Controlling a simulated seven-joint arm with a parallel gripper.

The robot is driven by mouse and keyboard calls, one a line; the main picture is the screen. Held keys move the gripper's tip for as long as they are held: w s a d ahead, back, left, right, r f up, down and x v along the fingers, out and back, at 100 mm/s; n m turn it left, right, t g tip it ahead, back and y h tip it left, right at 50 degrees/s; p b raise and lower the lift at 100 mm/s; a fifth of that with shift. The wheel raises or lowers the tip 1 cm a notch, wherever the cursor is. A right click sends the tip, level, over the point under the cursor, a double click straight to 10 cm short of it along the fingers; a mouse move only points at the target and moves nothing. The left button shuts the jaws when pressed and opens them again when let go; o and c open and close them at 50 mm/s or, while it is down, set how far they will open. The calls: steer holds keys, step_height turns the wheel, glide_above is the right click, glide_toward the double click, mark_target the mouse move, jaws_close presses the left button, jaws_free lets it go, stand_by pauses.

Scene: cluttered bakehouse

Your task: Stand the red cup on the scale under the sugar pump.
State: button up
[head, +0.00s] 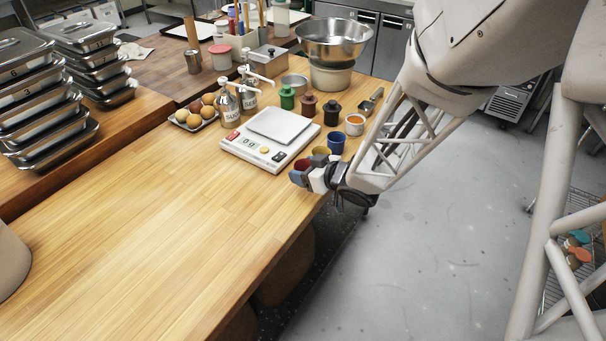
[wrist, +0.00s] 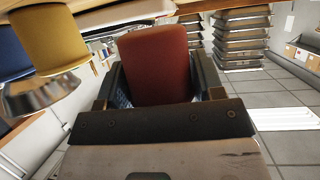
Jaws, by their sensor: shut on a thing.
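My gripper (head: 314,172) is at the right edge of the wooden counter, beside the near right corner of the scale. It is shut on the red cup (wrist: 155,65), which sits between both fingers in the wrist view; in the head view only a bit of the red cup (head: 302,165) shows past the fingers. The white digital scale (head: 276,126) lies on the counter with an empty plate. Two pump bottles, a nearer one (head: 228,103) and a farther one (head: 249,97), stand behind its left side.
A yellow cup (head: 321,152) and a blue cup (head: 336,142) stand close beside my gripper. An orange-and-white cup (head: 355,124) and several small dark pots stand behind. The counter's front is clear.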

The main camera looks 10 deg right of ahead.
steer(key=shift+w+f, duration=0.2)
steer(key=shift+w, duration=0.5)
steer(key=shift+f, duration=1.4)
steer(key=shift+f, duration=0.2)
steer(key=o, duration=1)
steer(key=shift+s, duration=0.15)
steer(key=shift+v, duration=3.75)
steer(key=shift+d+f, duration=0.1)
steer(key=shift+d, duration=0.05)
